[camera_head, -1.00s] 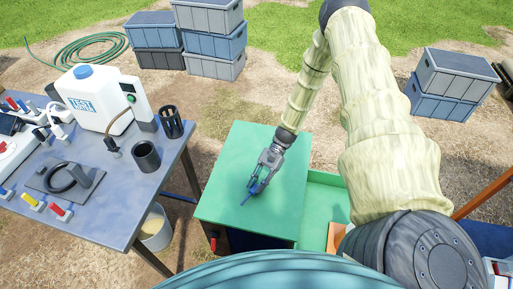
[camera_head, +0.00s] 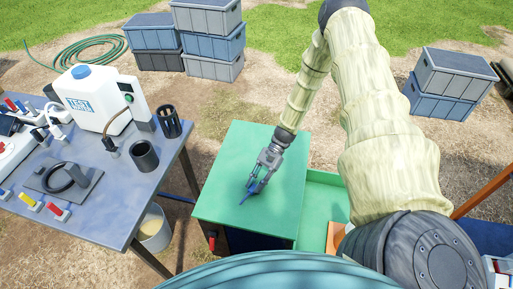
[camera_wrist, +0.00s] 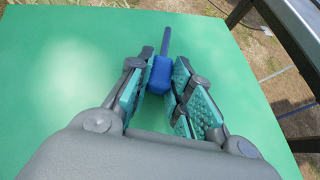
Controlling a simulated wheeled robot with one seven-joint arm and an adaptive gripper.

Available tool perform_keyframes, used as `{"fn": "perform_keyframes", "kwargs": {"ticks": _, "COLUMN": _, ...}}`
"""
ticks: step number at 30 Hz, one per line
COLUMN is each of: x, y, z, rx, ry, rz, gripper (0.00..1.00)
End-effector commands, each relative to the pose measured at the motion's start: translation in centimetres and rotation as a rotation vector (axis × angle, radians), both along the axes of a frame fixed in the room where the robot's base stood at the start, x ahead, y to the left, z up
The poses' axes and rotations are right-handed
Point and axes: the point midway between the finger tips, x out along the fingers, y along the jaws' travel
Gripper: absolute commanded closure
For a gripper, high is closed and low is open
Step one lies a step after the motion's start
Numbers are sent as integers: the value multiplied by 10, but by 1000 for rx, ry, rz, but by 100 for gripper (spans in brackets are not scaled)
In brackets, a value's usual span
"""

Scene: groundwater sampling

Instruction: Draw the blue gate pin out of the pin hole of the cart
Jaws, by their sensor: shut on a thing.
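The blue gate pin (camera_wrist: 161,73) has a thick block-like grip and a thin straight shank. My gripper (camera_wrist: 162,88) is shut on the pin's grip, with the shank pointing away beyond the fingertips. In the head view my gripper (camera_head: 255,184) is low over the green top of the cart (camera_head: 230,160), and the blue pin (camera_head: 244,199) shows at its tips, its shank slanting to the lower left. The shank shows along its length against the green. The pin hole cannot be made out, and the gap between pin and cart top cannot be judged.
A grey table (camera_head: 110,212) with a white jug (camera_head: 90,98), dark cups and coloured plugs stands left of the cart. A bucket (camera_head: 153,232) sits between them. A red part (camera_head: 212,240) is on the cart's front. Stacked crates (camera_head: 213,40) stand behind on bare ground.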

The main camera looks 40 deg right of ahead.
Motion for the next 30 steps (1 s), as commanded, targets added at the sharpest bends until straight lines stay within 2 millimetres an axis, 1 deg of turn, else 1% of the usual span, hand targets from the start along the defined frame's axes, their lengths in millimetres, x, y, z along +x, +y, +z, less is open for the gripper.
{"fn": "perform_keyframes", "kwargs": {"ticks": 1, "x": -7, "y": 1, "z": -15, "rx": -9, "ry": 9, "rz": 2, "gripper": 98}}
{"fn": "perform_keyframes", "kwargs": {"ticks": 12, "x": -9, "y": 5, "z": -21, "rx": -13, "ry": 11, "rz": 4, "gripper": 98}}
{"fn": "perform_keyframes", "kwargs": {"ticks": 22, "x": -10, "y": 10, "z": -21, "rx": -20, "ry": 12, "rz": 4, "gripper": 98}}
{"fn": "perform_keyframes", "kwargs": {"ticks": 23, "x": -10, "y": 10, "z": -21, "rx": -21, "ry": 12, "rz": 4, "gripper": 77}}
{"fn": "perform_keyframes", "kwargs": {"ticks": 24, "x": -10, "y": 11, "z": -21, "rx": -22, "ry": 13, "rz": 4, "gripper": 70}}
{"fn": "perform_keyframes", "kwargs": {"ticks": 27, "x": -10, "y": 12, "z": -20, "rx": -24, "ry": 13, "rz": 4, "gripper": 54}}
{"fn": "perform_keyframes", "kwargs": {"ticks": 30, "x": -11, "y": 11, "z": -20, "rx": -27, "ry": 13, "rz": 2, "gripper": 54}}
